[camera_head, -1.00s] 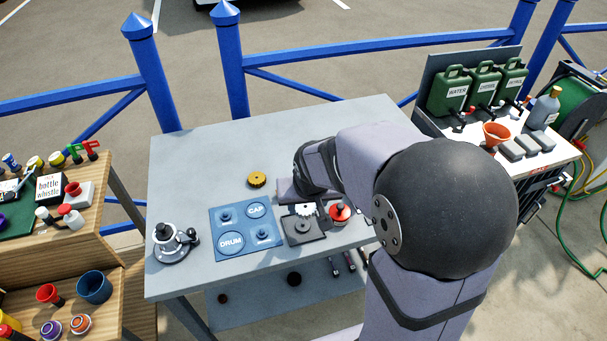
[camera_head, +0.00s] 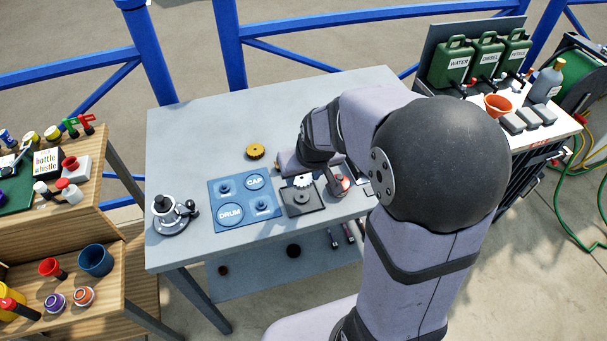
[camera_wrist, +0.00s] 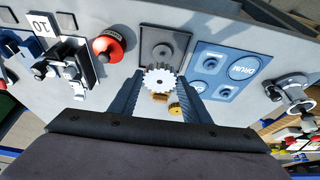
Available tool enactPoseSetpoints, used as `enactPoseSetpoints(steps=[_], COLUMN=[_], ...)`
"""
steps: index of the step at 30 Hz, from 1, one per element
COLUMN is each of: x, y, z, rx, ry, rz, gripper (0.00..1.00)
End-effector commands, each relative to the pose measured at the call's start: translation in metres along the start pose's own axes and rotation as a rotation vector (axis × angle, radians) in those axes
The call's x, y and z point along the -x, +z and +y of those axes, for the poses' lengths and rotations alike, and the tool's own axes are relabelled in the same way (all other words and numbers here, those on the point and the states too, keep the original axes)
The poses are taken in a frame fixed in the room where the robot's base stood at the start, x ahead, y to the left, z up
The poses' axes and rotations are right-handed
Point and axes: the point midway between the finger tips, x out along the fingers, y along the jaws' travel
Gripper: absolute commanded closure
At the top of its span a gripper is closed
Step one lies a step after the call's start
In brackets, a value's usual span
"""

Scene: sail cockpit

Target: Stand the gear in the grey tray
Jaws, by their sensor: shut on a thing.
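A pale silver toothed gear (camera_wrist: 161,80) is pinched upright between the fingertips of my gripper (camera_wrist: 160,84) in the wrist view. It also shows in the head view (camera_head: 304,181), at the back edge of a dark grey square tray (camera_head: 302,202) with a round boss in its middle. The tray lies just beyond the gear in the wrist view (camera_wrist: 165,42). I cannot tell whether gear and tray touch. My arm hides most of the gripper in the head view.
A brass gear (camera_head: 255,152) lies behind a blue mat (camera_head: 243,199) marked DRUM and CAP, left of the tray. A red button (camera_wrist: 109,46) stands close on the tray's other side. A winch-like fitting (camera_head: 171,215) is at far left. The table's back left is clear.

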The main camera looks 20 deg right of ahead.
Motion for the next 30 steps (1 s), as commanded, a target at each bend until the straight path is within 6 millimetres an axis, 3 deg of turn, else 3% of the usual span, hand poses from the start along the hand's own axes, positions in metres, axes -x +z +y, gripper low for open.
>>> enactPoseSetpoints(steps=[15,30], x=[-0.041,-0.047], y=[0.017,0.019], z=[0.0,0.0], rx=[0.0,0.0], ry=[0.0,0.0], rz=[0.0,0.0], gripper=[0.84,0.84])
